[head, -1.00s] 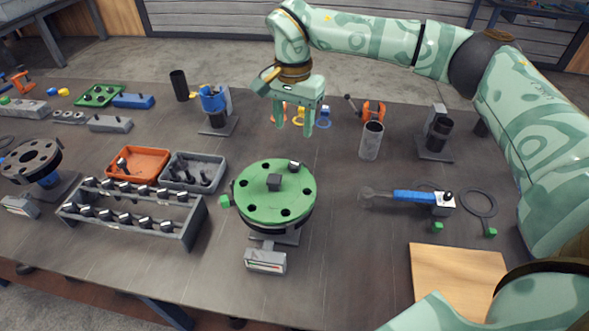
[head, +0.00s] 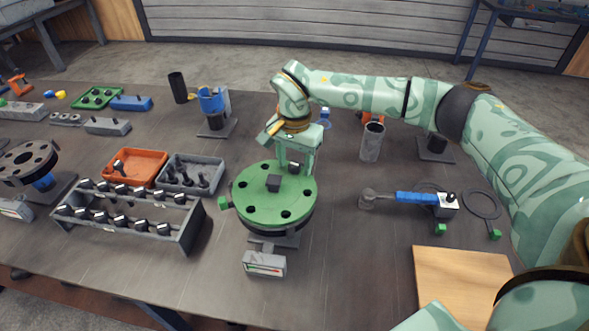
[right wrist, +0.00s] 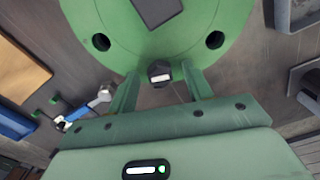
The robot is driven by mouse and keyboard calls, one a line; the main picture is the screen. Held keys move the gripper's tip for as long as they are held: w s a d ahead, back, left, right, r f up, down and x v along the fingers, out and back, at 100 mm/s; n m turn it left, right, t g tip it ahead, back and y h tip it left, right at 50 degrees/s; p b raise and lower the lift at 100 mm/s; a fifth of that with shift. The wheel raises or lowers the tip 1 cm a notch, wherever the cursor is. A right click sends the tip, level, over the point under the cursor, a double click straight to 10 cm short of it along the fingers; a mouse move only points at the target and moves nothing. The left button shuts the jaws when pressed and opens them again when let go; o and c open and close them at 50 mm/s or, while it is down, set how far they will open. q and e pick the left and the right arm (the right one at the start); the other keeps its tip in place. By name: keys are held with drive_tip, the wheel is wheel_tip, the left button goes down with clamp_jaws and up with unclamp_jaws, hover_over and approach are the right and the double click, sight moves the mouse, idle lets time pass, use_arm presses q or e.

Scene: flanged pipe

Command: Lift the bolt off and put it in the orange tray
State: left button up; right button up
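The bolt (head: 294,167) has a dark hex head and stands at the far edge of the green round flange (head: 245,207). In the right wrist view the bolt (right wrist: 160,74) shows between the fingertips of my right gripper (right wrist: 160,84), with a gap on each side. My right gripper (head: 296,167) is open, pointing down at the flange's far rim. The orange tray (head: 150,156) lies left of the flange, with one dark bolt inside at its left. My left gripper is in neither view.
A grey tray (head: 208,160) of bolts stands between the orange tray and the flange. A long rack (head: 150,232) of bolts lies in front of the trays. A blue-handled tool (head: 415,198) and a grey cylinder (head: 372,142) are to the right.

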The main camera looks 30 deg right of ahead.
clamp_jaws()
wheel_tip(320, 180, up, 10)
drive_tip(key=p, duration=0.1)
drive_tip(key=shift+p, duration=0.35)
wheel_tip(320, 180, up, 5)
drive_tip(key=p, duration=0.6)
hover_over(295, 164)
idle(0.4)
